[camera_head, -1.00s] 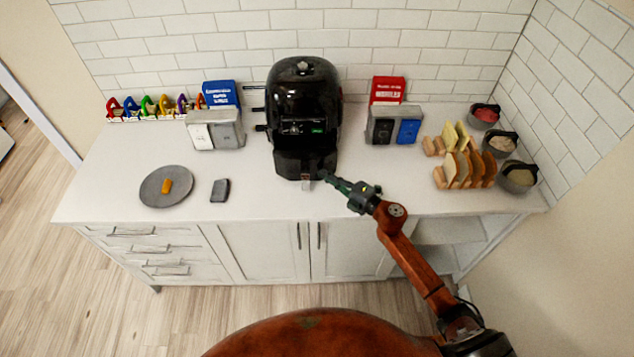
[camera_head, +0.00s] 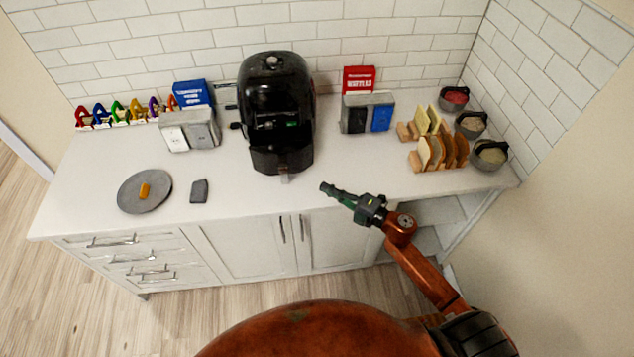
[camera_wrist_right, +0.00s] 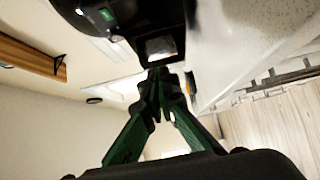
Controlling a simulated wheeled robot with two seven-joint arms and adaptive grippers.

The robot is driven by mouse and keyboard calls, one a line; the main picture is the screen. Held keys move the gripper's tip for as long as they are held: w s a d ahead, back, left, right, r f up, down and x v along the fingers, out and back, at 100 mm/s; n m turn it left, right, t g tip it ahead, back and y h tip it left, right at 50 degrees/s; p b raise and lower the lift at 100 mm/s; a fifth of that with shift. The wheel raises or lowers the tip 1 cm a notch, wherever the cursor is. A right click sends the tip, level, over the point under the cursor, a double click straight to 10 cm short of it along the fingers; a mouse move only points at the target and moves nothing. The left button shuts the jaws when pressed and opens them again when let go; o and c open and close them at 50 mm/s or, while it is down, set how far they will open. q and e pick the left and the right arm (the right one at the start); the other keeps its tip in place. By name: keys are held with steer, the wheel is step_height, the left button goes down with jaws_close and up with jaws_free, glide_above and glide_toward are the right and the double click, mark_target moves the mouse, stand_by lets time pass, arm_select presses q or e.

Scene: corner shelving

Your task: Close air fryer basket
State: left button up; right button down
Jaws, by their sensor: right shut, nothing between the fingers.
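The black air fryer (camera_head: 275,90) stands upright on the white counter against the tiled wall. Its basket (camera_head: 282,158) is at the lower front, with a small light handle (camera_head: 285,178) pointing toward the counter's front edge. In the right wrist view the closed green fingers (camera_wrist_right: 158,75) point toward the fryer front, with the handle (camera_wrist_right: 160,46) beyond the tips. My left gripper is out of view.
A grey plate (camera_head: 130,202) with an orange piece and a dark grey block (camera_head: 199,191) lie on the left. Toast racks (camera_head: 438,152) and bowls (camera_head: 490,155) stand on the right.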

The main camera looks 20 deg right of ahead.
steer(key=shift+s+d, duration=0.25)
steer(key=shift+s, duration=0.15)
steer(key=shift+s+a+f+b, duration=0.1)
steer(key=shift+s+a+b, duration=0.1)
steer(key=shift+b, duration=0.1)
steer(key=a, duration=0.1)
steer(key=a+h+b, duration=0.1)
steer(key=shift+w+a+f+m+t, duration=0.1)
steer(key=shift+w+a+m+t, duration=0.2)
steer(key=shift+w+a, duration=0.05)
steer(key=x, duration=0.9)
steer(key=shift+w+p, duration=0.3)
steer(key=shift+p, duration=0.05)
steer(key=shift+w+d, duration=0.15)
steer(key=shift+w, duration=0.4)
steer(key=shift+w+d, duration=0.15)
steer(key=shift+w, duration=0.4)
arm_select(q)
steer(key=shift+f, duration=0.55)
arm_select(e)
steer(key=shift+w+d+f, duration=0.1)
steer(key=shift+w+d, duration=0.1)
steer(key=shift+w, duration=0.4)
